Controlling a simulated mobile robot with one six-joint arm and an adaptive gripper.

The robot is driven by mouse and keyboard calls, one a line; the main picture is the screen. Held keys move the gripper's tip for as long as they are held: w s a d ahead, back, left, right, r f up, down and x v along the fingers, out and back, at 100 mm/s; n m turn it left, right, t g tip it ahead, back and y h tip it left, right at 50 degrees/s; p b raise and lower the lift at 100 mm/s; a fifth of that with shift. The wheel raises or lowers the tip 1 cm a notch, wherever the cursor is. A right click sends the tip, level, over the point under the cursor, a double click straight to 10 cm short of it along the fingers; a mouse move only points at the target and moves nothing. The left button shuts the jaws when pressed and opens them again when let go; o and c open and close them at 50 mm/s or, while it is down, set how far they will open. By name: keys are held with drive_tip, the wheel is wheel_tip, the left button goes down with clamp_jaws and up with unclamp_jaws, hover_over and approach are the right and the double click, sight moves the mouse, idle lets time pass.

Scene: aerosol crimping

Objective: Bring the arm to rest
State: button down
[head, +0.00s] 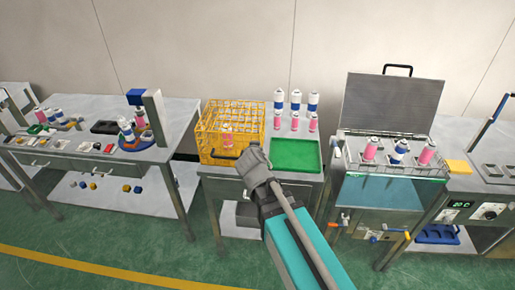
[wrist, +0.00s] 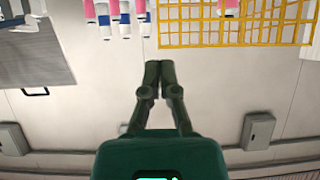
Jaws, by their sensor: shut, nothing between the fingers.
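My gripper (head: 254,160) is raised in front of the middle table in the head view, with its dark fingers together and empty. It overlaps the space between the yellow wire crate (head: 207,150) and the green tray (head: 294,155). In the wrist view, which looks upside down, the fingertips (wrist: 159,72) lie close together against the bare wall. Nothing is held, and no contact with anything shows.
The crate also shows in the wrist view (wrist: 250,42). Pink and blue cans (head: 296,98) stand behind the tray. Right of it, an open-lidded bath (head: 385,190) holds several cans. At left, a workbench (head: 80,150) carries small parts and a press (head: 152,110).

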idle(0.5)
drive_tip(key=s+d+f+m+g+h, duration=0.1)
drive_tip(key=s+d+f+g, duration=0.15)
drive_tip(key=d, duration=0.45)
drive_tip(key=s+d+f+g+h, duration=0.1)
drive_tip(key=d+f+g, duration=0.2)
drive_tip(key=d, duration=0.3)
drive_tip(key=s+d+f+n+g+y, duration=0.1)
drive_tip(key=s+d+f+g, duration=0.3)
drive_tip(key=s+d, duration=0.5)
drive_tip(key=s+g+y, duration=0.1)
drive_tip(key=s+g, duration=0.1)
drive_tip(key=shift+s+d+g, duration=0.15)
drive_tip(key=shift+d+g, duration=0.1)
drive_tip(key=shift+g, duration=0.1)
